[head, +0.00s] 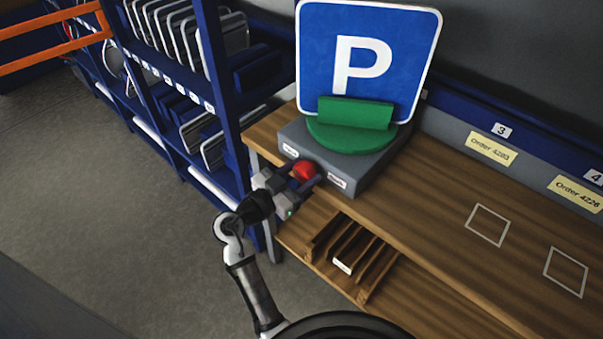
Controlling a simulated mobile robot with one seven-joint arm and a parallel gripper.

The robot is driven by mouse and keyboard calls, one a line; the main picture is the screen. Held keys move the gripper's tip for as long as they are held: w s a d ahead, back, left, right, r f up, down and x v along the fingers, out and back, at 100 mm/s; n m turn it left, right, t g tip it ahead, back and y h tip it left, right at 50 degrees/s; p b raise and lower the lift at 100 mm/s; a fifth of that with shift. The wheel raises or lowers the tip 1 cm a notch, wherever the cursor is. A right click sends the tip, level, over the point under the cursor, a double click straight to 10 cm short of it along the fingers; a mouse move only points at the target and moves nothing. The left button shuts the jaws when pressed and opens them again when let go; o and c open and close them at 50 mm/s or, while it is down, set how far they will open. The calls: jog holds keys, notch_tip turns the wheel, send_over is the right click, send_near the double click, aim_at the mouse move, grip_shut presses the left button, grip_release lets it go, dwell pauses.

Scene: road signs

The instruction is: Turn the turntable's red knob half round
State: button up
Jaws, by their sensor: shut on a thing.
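The turntable stands on the wooden bench, with a grey box base (352,170) and a green round plate (325,133) on top. A green holder (355,112) on the plate bears a blue parking sign (368,55) with a white P, facing the camera. The red knob (304,170) is on the front of the base, between two white labels whose text is too small to read. My gripper (306,176) reaches the knob from the front left, its fingers on either side, shut on it. The fingertips are partly hidden against the knob.
A blue rack (205,60) with several signs stands left of the bench. The bench top (430,215) is clear at the right, with two white square outlines. A slotted wooden rack (350,255) sits below the bench's front edge. Yellow order labels (491,149) line the back.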

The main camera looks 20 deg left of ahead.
jog(key=n+b, duration=0.1)
jog(key=n, duration=0.3)
jog(key=shift+d+n, duration=0.1)
jog(key=shift+n, duration=0.3)
jog(key=n+t+p, duration=0.1)
jog(key=n, duration=0.4)
jog(key=shift+n, duration=0.4)
jog(key=o, duration=1)
jog(key=shift+s, duration=0.1)
jog(key=shift+f, duration=0.1)
